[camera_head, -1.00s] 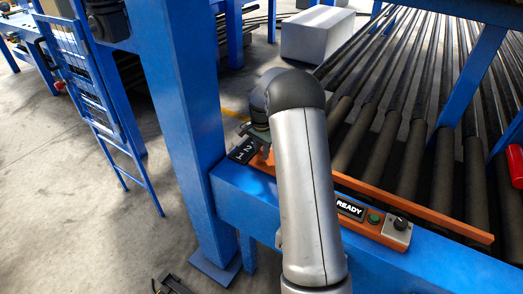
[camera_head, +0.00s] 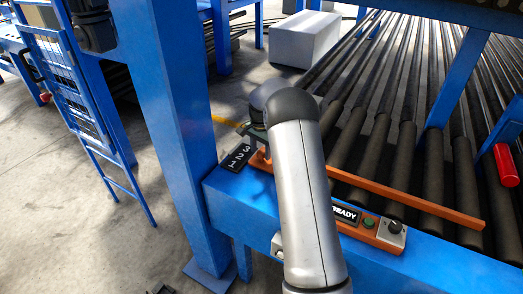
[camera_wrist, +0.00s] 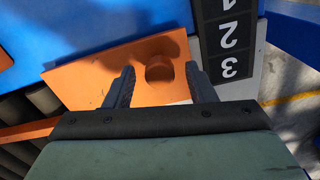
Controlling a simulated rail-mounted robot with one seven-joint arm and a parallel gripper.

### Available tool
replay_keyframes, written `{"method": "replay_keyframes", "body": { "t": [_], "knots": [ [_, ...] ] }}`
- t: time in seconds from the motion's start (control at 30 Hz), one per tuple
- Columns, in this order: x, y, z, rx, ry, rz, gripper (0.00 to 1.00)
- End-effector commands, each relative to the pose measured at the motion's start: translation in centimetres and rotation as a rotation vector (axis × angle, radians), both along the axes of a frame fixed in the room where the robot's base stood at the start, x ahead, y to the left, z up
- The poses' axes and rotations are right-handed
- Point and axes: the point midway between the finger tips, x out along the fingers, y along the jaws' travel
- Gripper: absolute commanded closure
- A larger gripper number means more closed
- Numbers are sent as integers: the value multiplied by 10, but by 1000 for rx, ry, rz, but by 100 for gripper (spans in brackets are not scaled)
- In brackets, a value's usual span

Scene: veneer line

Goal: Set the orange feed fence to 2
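The orange feed fence (camera_head: 400,197) is a long bar across the near ends of the rollers. Its left end is a flat orange plate with a round orange peg (camera_wrist: 158,70), seen in the wrist view. A black scale (camera_head: 239,157) with white 1, 2 and 3 lies beside the plate; it also shows in the wrist view (camera_wrist: 226,12). My gripper (camera_wrist: 160,78) is open, one finger on each side of the peg, with visible gaps. My arm hides part of the fence in the head view.
An orange control panel with a READY display (camera_head: 345,214), green button (camera_head: 369,222) and black knob (camera_head: 395,228) sits on the blue beam. A blue post (camera_head: 178,130) stands close left of my arm. A red cylinder (camera_head: 506,165) is at the right.

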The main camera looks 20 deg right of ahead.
Motion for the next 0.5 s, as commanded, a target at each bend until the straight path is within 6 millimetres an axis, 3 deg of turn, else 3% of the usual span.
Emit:
{"method": "replay_keyframes", "body": {
  "t": [0.27, 0.37, 0.5],
  "knots": [
    [0, 0, 3, 0, 0, -1, 50],
    [0, 0, 12, 0, -1, 0, 50],
    [1, 0, 40, -1, -4, 0, 50]
  ]
}}
